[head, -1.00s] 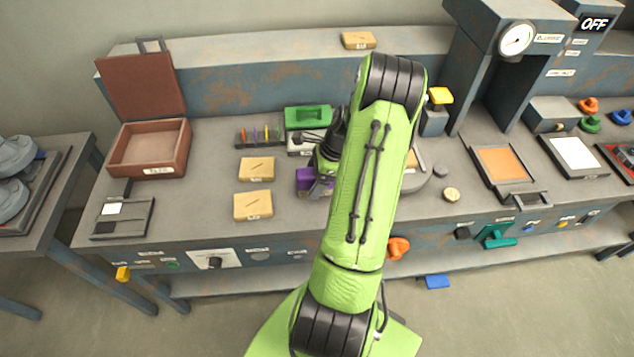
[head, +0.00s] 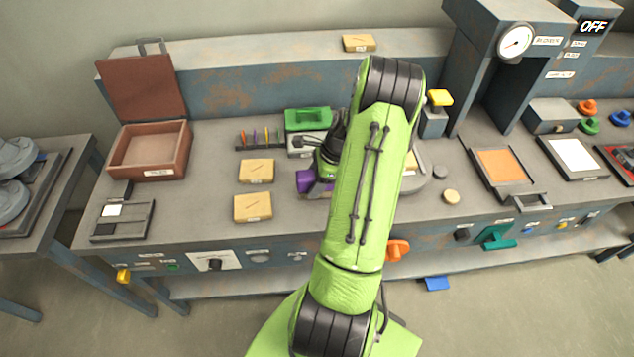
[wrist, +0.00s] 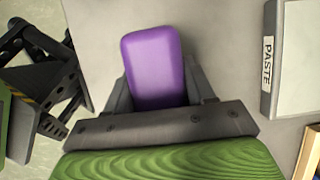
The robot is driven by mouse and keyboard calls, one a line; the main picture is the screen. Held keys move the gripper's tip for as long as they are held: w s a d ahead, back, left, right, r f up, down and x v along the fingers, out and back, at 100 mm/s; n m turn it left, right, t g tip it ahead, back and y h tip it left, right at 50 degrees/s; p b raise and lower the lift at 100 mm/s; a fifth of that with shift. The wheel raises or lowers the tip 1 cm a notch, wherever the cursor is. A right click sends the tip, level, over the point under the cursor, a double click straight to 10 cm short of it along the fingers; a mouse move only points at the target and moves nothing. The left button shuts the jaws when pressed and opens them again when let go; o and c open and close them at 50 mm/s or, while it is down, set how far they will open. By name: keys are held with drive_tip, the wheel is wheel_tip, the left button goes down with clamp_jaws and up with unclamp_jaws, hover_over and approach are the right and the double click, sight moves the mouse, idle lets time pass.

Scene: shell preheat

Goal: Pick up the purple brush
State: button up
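The purple brush (head: 308,181) shows left of my green arm in the head view, near the middle of the bench. In the wrist view the purple block (wrist: 153,65) sits between the two grey fingers, with a finger close against each side. My gripper (wrist: 163,92) looks shut on it. In the head view my arm hides most of the gripper (head: 325,181) and part of the brush. Whether the brush touches the bench is hard to tell.
Two tan blocks (head: 256,171) (head: 253,207) lie left of the brush. A pale slab labelled PASTE (wrist: 298,60) is at right in the wrist view. An open brown box (head: 150,150) stands farther left.

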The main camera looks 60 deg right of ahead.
drive_tip(key=c, duration=0.5)
drive_tip(key=shift+r, duration=0.1)
